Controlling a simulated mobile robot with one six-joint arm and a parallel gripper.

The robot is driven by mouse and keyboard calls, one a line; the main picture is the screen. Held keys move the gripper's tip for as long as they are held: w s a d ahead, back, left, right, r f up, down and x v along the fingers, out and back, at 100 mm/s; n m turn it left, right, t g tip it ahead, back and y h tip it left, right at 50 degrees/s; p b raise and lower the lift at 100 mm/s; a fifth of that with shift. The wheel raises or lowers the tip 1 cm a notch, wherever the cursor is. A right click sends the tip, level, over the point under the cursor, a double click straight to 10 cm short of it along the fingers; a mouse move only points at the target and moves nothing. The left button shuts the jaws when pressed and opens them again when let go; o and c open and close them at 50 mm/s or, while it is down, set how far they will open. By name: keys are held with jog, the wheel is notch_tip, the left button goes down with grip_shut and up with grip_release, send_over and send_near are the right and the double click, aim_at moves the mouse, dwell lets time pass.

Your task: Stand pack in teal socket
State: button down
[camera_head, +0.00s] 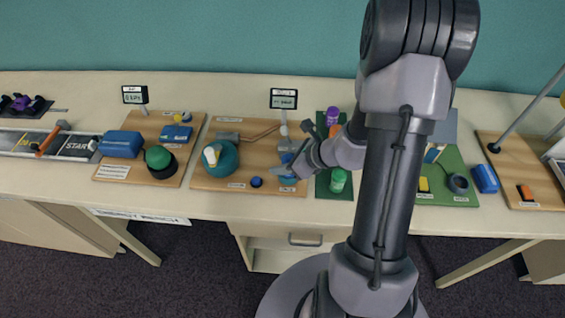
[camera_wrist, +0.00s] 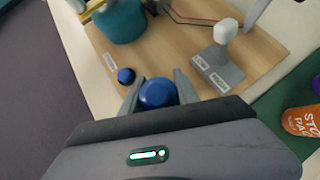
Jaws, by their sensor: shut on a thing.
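My gripper (camera_wrist: 159,80) is shut on a blue round-topped thing (camera_wrist: 157,94), one finger on each side. It may be a pack; I see no label. In the head view, my gripper (camera_head: 284,172) is low over the right end of a wooden board, with blue showing beside it. I cannot tell whether the held thing touches the board. A teal rounded holder (camera_head: 224,158) stands left of my gripper, with a white and yellow thing (camera_head: 211,155) at its top. The teal holder (camera_wrist: 122,22) is partly cut off in the wrist view. An orange can with partly readable lettering (camera_wrist: 302,121) is at the right.
A small blue knob (camera_head: 256,182) lies between the teal holder and my gripper. A grey stand with a white knob (camera_wrist: 222,62) and a display (camera_head: 284,99) are on the board. Purple (camera_head: 333,115) and green (camera_head: 338,178) cans stand on the green board to the right.

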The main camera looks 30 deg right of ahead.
jog(key=shift+f+b, duration=0.55)
jog(key=c, duration=1.2)
grip_release()
jog(key=p+v, duration=0.6)
jog(key=v, duration=0.5)
jog(key=shift+p, duration=0.4)
